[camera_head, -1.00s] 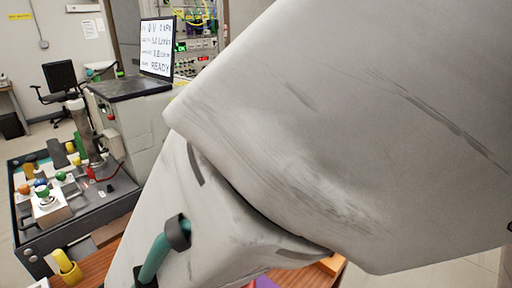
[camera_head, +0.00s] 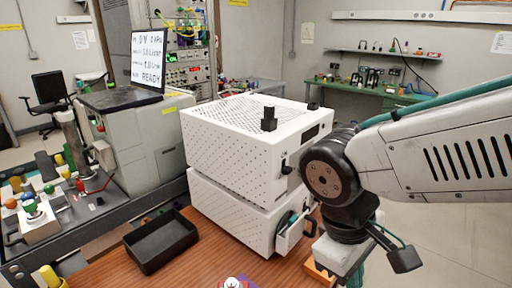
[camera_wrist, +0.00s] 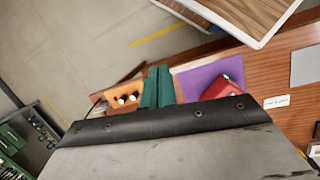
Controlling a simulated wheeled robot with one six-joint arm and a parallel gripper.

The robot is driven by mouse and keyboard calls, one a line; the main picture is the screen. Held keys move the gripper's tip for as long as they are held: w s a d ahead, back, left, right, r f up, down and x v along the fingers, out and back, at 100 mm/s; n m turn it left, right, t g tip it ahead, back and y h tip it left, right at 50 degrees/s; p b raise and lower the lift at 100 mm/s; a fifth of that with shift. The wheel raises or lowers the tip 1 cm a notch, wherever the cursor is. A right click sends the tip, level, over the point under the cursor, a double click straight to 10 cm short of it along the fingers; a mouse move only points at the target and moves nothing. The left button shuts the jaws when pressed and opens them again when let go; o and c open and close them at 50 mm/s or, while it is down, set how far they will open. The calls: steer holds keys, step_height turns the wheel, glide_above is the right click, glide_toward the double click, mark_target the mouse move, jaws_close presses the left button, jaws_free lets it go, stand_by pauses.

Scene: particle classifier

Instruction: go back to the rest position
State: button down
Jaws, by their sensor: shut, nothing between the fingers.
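My gripper (camera_wrist: 157,88) shows in the wrist view as two teal fingers side by side, shut with nothing between them. The fingers appear over the wooden bench, between an orange block (camera_wrist: 110,100) with white pegs and a purple mat (camera_wrist: 195,82). In the head view my arm reaches in from the right, with its dark wrist joint beside the white perforated machine. I cannot make out the fingertips in the head view.
The two-tier white machine (camera_head: 240,135) stands close left of my arm. A black tray (camera_head: 160,243) sits on the wooden bench. The floor at right is clear. A green workbench (camera_head: 350,95) stands behind.

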steer(key=s+d+r+m+t+y, duration=0.1)
steer(key=d+r+m, duration=0.1)
steer(key=d+m, duration=0.2)
steer(key=s+d+r+m+t+y, duration=0.1)
steer(key=d+r+m, duration=0.2)
steer(key=d, duration=0.4)
steer(key=shift+s+r+m+y, duration=0.3)
steer(key=shift+m+y, duration=0.1)
